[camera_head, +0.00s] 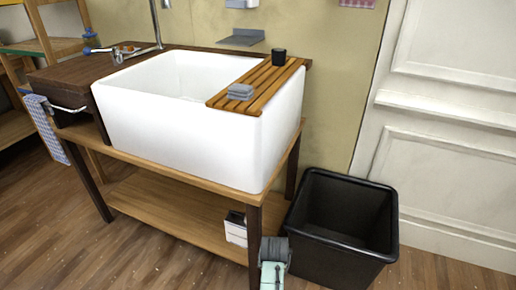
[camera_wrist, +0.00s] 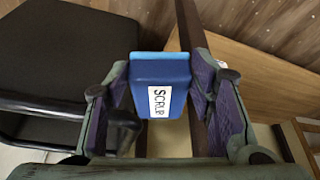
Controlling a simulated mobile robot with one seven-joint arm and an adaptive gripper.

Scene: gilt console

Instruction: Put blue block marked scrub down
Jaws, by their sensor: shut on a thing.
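The blue block (camera_wrist: 145,82) shows in the wrist view, with a white label (camera_wrist: 159,101) that reads like "SCRUB" and runs along its face. My gripper (camera_wrist: 162,84) is shut on it, with one jaw at each side. In the head view my gripper or wrist (camera_head: 273,252) shows at the bottom edge, low in front of the sink stand and beside the black bin. I cannot make out the block in the head view.
A black open bin (camera_head: 328,258) stands on the floor right of the stand. The white sink (camera_head: 180,128) has a slatted wooden board (camera_head: 222,103) across its right end, bearing a grey folded cloth (camera_head: 240,91) and a dark cup (camera_head: 279,57). The lower shelf (camera_head: 165,210) holds a white box (camera_head: 236,228).

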